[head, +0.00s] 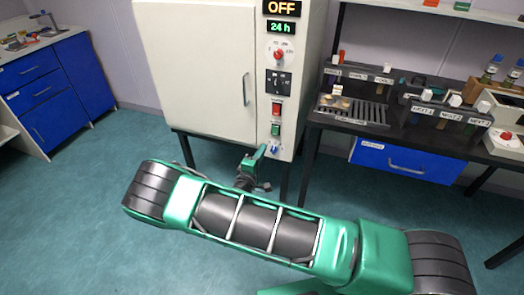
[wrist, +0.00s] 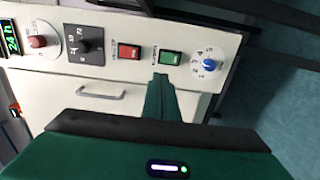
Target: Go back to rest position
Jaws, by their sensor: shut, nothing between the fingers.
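My green arm crosses the lower part of the head view. My gripper (head: 262,151) is in front of the lower right of the white oven-like cabinet (head: 190,60), just below its control panel. In the wrist view my gripper (wrist: 165,78) shows as a narrow green finger pointing at the panel, close to the green switch (wrist: 170,57). It is shut and holds nothing. Whether the finger touches the panel I cannot tell. The red switch (wrist: 129,51) and a blue-and-white dial (wrist: 209,63) flank the green switch. The cabinet's display (head: 282,7) reads OFF, with 24 h below it.
A black bench (head: 340,126) with labelled racks, trays and bottles stands to the right, with a blue drawer (head: 405,168) below. Blue drawer cabinets (head: 45,90) stand at the far left. The teal floor (head: 60,220) is clear at the left.

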